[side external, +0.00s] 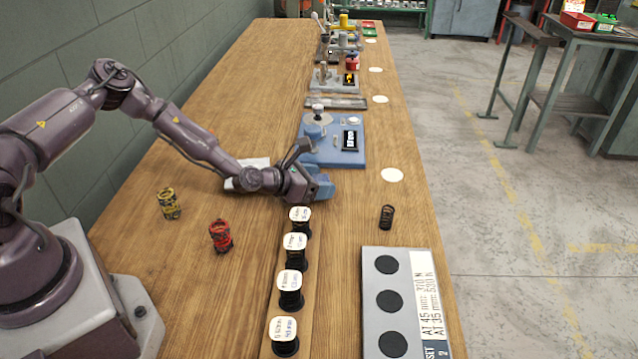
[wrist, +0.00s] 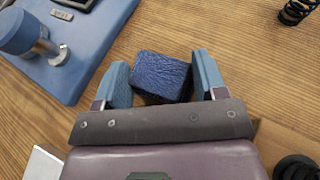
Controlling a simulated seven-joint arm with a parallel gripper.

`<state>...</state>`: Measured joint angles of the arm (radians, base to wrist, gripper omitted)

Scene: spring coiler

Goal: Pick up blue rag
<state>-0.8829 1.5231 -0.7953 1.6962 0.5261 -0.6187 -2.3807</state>
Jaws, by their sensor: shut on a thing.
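The blue rag (wrist: 162,76) is a small dark-blue textured block between the two light-blue finger pads of my gripper (wrist: 163,84) in the wrist view. My gripper is shut on it. In the side external view my gripper (side external: 322,186) is low over the wooden bench, just in front of the blue coiler machine. The rag is hard to make out there, hidden by or blending with the blue fingers. I cannot tell whether the rag still touches the bench.
The blue machine (side external: 335,148) stands close behind my gripper. A row of black spools with white labels, the nearest to me being this one (side external: 300,222), runs toward the front. A black spring (side external: 386,217) stands at the right.

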